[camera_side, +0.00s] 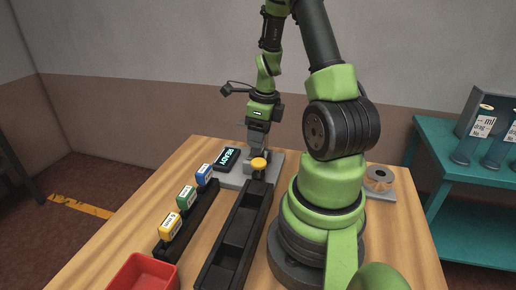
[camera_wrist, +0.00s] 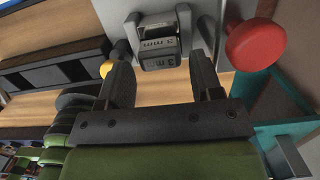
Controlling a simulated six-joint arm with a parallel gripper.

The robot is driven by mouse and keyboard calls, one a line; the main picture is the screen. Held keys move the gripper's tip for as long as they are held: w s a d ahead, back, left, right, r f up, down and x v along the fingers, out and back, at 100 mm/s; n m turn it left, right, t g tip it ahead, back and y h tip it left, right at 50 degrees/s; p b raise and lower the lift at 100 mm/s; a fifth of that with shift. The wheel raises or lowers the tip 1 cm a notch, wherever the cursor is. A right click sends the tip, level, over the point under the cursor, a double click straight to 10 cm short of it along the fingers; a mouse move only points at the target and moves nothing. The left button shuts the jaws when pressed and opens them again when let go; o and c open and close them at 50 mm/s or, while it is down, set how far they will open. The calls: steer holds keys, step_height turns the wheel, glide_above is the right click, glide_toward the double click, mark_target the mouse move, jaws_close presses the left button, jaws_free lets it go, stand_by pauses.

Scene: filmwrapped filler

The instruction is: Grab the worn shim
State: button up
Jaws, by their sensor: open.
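In the wrist view, a dark grey block marked "3 mm" (camera_wrist: 160,43) sits at a pale grey fixture plate (camera_wrist: 115,12). It may be the worn shim; wear cannot be made out. My gripper (camera_wrist: 160,62) is open, with one finger on each side of the block and nothing clamped. A gap shows on both sides. In the side view, my gripper (camera_side: 257,143) points down over the grey fixture plate (camera_side: 232,181) at the table's far edge. The block there is hard to tell apart from my fingers.
A yellow knob (camera_side: 258,163) and a READY display (camera_side: 228,158) are close by. A red knob (camera_wrist: 255,45) is right of my fingers. Yellow (camera_side: 169,226), green (camera_side: 186,198) and blue (camera_side: 204,175) tagged blocks stand in a black rack. A black tray (camera_side: 214,274) and red bin (camera_side: 127,278) are nearer.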

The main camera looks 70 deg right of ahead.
mark_target(258, 154)
steer(key=shift+w+f, duration=0.15)
steer(key=shift+f, duration=1.25)
steer(key=c, duration=0.7)
steer(key=shift+r, duration=0.15)
